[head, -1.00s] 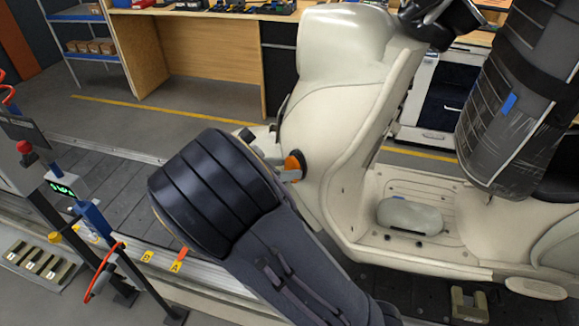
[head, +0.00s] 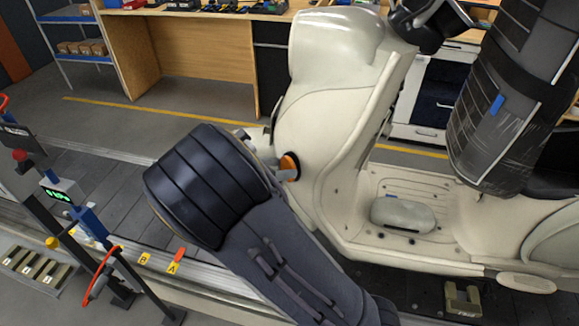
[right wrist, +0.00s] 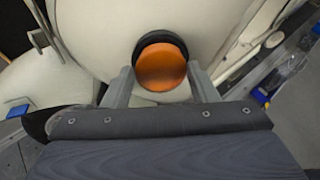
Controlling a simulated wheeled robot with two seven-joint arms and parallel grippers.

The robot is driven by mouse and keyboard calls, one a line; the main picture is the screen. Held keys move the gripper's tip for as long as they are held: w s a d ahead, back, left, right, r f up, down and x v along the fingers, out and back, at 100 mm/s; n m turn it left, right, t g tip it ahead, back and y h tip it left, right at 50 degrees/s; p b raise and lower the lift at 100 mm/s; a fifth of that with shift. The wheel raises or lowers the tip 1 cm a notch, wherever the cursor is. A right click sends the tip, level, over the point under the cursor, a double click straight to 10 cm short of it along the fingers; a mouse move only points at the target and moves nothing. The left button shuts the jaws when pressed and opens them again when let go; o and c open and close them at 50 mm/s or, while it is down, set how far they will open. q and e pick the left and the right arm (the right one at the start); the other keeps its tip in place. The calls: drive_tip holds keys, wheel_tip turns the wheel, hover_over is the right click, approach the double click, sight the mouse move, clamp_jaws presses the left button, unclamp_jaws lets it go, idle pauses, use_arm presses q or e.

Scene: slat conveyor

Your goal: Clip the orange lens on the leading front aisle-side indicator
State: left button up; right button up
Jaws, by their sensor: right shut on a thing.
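The cream scooter (head: 310,130) stands on the slat conveyor, its front toward the left. My right arm reaches up from the bottom of the head view, and its gripper (head: 281,173) is at the front body panel. In the right wrist view the round orange lens (right wrist: 160,68) sits between the two grey fingers of the right gripper (right wrist: 162,84), which are shut on it. A black round rim (right wrist: 160,38) shows behind the lens, against the panel. I cannot tell whether the lens is seated in it. In the head view the orange lens (head: 289,165) is partly hidden by the gripper. My left gripper is out of view.
A dark film-wrapped bundle (head: 505,110) rises above the scooter's floorboard. A grey rounded object (head: 403,215) lies on that floorboard. Posts with a red button (head: 20,155) and a green display (head: 60,194) stand at left. A wooden workbench (head: 180,50) is behind.

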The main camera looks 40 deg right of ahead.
drive_tip(key=o, duration=1)
drive_tip(key=shift+o, duration=0.2)
drive_tip(key=b+v, duration=0.1)
drive_tip(key=v, duration=0.6)
drive_tip(key=shift+a+r, duration=0.25)
drive_tip(key=shift+a, duration=0.1)
